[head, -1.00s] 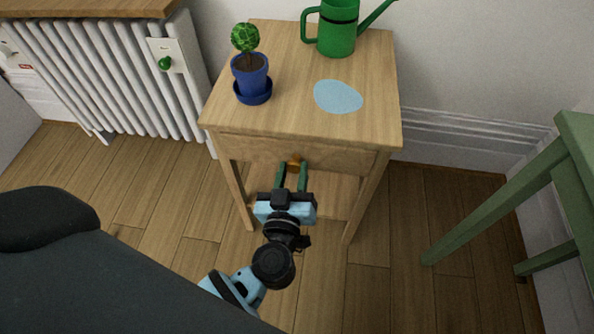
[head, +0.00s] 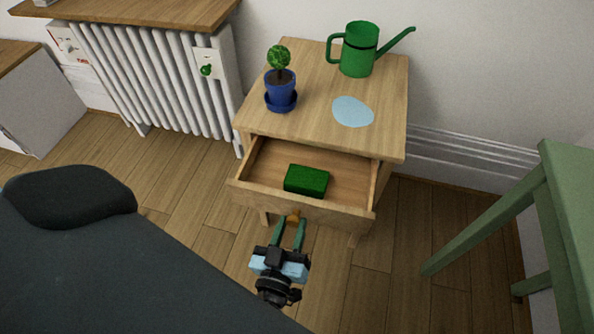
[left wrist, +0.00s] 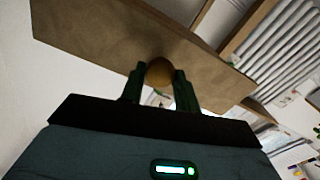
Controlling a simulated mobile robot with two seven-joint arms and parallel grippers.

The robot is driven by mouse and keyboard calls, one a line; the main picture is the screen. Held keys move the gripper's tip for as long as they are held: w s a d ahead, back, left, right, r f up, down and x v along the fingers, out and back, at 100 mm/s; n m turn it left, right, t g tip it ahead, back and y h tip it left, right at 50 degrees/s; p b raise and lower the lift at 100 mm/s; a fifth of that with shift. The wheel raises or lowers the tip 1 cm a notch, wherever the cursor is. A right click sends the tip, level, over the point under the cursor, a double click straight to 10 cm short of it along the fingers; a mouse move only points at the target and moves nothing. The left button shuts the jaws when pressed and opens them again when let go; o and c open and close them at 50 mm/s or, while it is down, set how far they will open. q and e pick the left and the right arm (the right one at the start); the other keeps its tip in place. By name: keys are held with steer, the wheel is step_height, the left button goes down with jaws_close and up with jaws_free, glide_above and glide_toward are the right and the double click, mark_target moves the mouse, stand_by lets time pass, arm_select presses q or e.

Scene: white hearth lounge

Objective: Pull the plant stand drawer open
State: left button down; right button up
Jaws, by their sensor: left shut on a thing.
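The wooden plant stand (head: 318,95) stands against the wall. Its drawer (head: 300,204) is pulled well out, and a dark green block (head: 307,181) lies inside it. My left gripper (head: 290,228) is in front of the drawer, shut on the round orange-brown knob (head: 292,217). In the left wrist view the knob (left wrist: 160,72) sits between the two green fingers, against the drawer front (left wrist: 130,35). My right gripper is not in view.
On the stand top are a potted plant (head: 281,88) in a blue pot, a green watering can (head: 359,50) and a pale blue patch (head: 352,111). A radiator (head: 165,85) is at left. A green table (head: 560,190) stands at right.

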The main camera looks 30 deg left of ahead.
arm_select(q)
steer(key=p+v, duration=0.1)
steer(key=v, duration=0.6)
steer(key=shift+s, duration=0.2)
steer(key=c, duration=1.1)
jaws_free()
steer(key=shift+o, duration=0.3)
steer(key=shift+s+d+p, duration=0.1)
steer(key=shift+p, duration=0.2)
